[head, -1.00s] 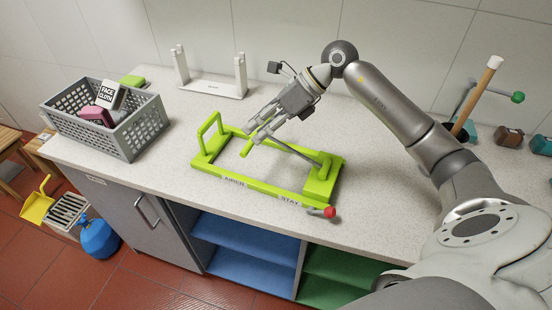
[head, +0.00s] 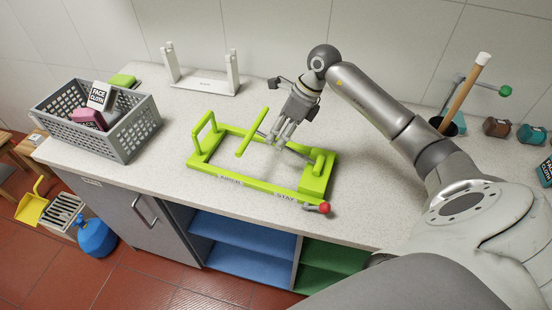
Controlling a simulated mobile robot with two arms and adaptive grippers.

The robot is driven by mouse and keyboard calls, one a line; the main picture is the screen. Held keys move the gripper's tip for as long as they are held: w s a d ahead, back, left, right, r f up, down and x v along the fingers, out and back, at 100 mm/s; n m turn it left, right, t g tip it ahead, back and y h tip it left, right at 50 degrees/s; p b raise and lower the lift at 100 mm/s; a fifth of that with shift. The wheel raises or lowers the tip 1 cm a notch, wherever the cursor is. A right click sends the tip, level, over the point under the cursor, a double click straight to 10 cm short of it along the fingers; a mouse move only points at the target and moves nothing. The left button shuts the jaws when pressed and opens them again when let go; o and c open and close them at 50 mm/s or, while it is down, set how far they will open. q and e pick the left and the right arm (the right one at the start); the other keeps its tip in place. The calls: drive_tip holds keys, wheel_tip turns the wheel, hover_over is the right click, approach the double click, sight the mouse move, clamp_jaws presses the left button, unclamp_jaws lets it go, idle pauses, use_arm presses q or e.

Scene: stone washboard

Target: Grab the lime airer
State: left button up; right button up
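The lime airer (head: 240,185) lies on the pale counter as a rectangular frame lettered "AIRER STAY". It has a raised loop at its left end, an upright block at its right end and a slanting lime bar in the middle. A thin metal rod runs across it, partly hidden by my gripper. My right gripper (head: 277,143) points down over the middle of the frame, just right of the slanting bar. Its fingers look spread, with the tips close to the rod; contact cannot be made out. My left gripper is not in view.
A grey basket (head: 135,132) with a face cloth box and a pink item stands at the left. A white stand (head: 205,84) is behind. A red knob (head: 324,208) is at the counter's front edge. A pot with a wooden stick (head: 466,92) and small containers stand at the right.

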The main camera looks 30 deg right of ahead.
sight(275, 142)
drive_tip(key=shift+p+x, duration=0.45)
drive_tip(key=shift+x, duration=1.15)
clamp_jaws()
drive_tip(key=shift+r, duration=0.1)
